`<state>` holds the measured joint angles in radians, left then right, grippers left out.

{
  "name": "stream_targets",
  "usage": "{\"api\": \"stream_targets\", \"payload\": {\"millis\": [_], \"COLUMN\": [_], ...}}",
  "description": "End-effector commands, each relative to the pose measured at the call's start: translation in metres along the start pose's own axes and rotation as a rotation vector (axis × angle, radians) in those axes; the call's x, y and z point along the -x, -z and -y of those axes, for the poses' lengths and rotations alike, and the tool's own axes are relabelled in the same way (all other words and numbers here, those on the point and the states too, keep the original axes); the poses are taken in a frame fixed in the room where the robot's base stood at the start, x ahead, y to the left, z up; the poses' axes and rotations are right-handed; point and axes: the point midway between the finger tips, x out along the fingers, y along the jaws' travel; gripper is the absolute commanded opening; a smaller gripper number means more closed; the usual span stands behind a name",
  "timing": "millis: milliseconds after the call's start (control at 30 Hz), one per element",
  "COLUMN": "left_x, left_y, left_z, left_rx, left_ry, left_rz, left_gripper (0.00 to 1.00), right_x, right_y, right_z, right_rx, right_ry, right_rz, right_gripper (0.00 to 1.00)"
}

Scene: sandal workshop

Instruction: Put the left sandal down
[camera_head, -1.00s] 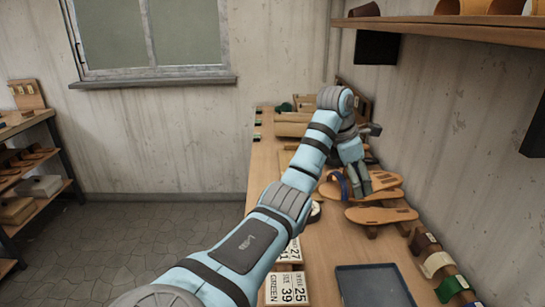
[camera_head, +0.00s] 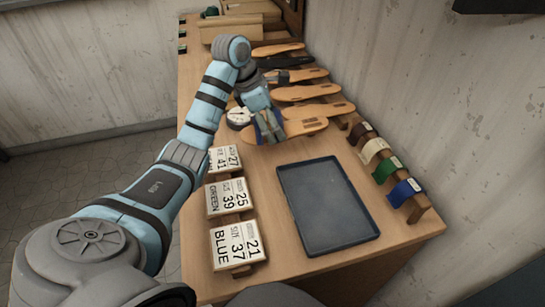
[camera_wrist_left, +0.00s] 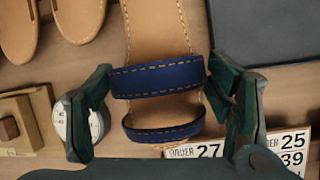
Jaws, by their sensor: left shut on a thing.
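A tan sandal sole (camera_head: 305,127) with stitched blue straps (camera_wrist_left: 158,80) is at my left gripper (camera_head: 268,138), beside the rack's near end in the head view. In the left wrist view, the two fingers of my left gripper (camera_wrist_left: 160,112) stand on either side of the straps, and the gripper is shut on the sandal. The sole runs up out of that view. The sandal's underside is hidden, so I cannot tell whether it touches the table. My right gripper is not in view.
A dark empty tray (camera_head: 328,205) lies nearer on the table. Several soles (camera_head: 305,92) rest in a row behind. Label cards (camera_head: 228,196) stand left, a white dial (camera_head: 239,117) sits by the gripper, and coloured strap pieces (camera_head: 387,168) line the right.

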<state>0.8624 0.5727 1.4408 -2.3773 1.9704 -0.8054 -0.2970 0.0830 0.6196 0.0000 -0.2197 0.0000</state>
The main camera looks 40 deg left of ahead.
Motion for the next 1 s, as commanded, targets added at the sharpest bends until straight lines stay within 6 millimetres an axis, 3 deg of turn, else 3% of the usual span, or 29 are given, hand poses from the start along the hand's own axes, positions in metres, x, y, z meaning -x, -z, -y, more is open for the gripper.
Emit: {"api": "stream_targets", "payload": {"millis": [367,733,767,867,1000], "left_x": [-0.060,-0.067,-0.066,-0.066,-0.066], "left_y": [0.025,0.027,0.027,0.027,0.027], "left_z": [0.009,0.009,0.009,0.009,0.009], "left_rx": [0.000,-0.001,0.000,0.000,0.000], "left_ry": [0.003,0.000,0.001,0.001,0.001], "left_rz": [-0.001,0.000,0.000,-0.001,-0.001], "left_gripper": [0.29,0.29,0.78,0.94,0.94], "right_x": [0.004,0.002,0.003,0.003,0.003], "right_y": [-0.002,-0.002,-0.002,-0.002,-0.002], "right_z": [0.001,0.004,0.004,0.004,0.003], "right_rx": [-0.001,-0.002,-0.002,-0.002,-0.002], "right_ry": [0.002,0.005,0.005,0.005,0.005], "right_rz": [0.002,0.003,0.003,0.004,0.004], "right_gripper": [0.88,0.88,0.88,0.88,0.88]}}
